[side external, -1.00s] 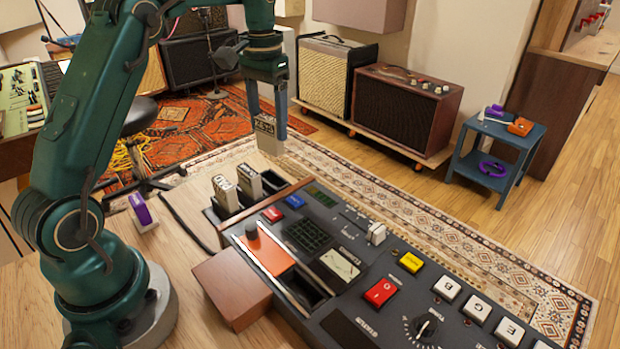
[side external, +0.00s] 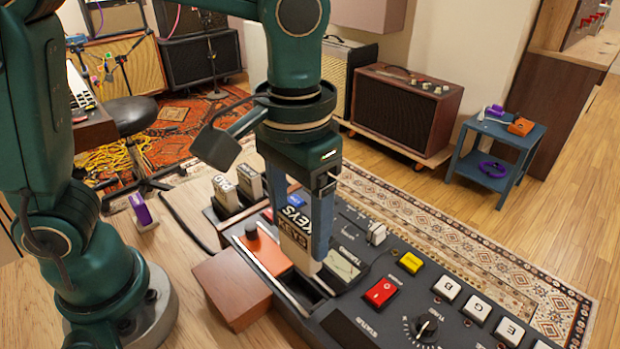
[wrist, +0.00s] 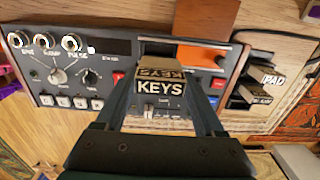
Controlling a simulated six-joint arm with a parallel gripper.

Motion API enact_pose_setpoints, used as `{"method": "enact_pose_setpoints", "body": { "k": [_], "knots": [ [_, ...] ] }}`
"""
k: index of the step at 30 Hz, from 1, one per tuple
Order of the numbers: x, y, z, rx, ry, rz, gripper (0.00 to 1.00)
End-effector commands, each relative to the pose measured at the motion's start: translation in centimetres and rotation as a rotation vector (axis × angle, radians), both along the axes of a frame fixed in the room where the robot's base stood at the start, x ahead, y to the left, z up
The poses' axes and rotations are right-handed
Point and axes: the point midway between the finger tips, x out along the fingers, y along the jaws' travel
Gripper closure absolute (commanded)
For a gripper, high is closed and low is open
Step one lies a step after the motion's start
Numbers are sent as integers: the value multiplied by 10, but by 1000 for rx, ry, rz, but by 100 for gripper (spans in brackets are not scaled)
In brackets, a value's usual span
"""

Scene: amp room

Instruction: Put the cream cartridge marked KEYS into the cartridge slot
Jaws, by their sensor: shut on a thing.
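The cream cartridge marked KEYS (side external: 293,238) has a dark label and is held roughly upright, with its lettering also facing the wrist view (wrist: 160,86). My gripper (side external: 307,228) is shut on it, one finger on each side, and it also shows in the wrist view (wrist: 164,100). The cartridge slot (side external: 306,287) is a dark opening in the console, beside an orange panel. The cartridge's pale lower end is over the far part of the slot. I cannot tell whether it has entered the opening. The gripper and cartridge hide part of the console.
Two cream cartridges (side external: 226,195) (side external: 250,182) stand in a rack left of the console; one reads PAD in the wrist view (wrist: 270,78). A brown wooden block (side external: 232,287) adjoins the console (side external: 350,325). An orange panel with a knob (side external: 264,253) sits beside the slot. A purple cartridge (side external: 142,212) stands on the table.

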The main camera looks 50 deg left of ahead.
Motion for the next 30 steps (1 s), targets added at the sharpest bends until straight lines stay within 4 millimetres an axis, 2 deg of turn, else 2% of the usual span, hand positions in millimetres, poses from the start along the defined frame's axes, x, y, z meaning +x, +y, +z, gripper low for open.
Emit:
{"method": "enact_pose_setpoints", "body": {
  "k": [18,30],
  "knots": [
    [-1,-2,-39,0,2,-9,86],
    [-1,-2,-43,-1,0,-9,86]
  ]
}}
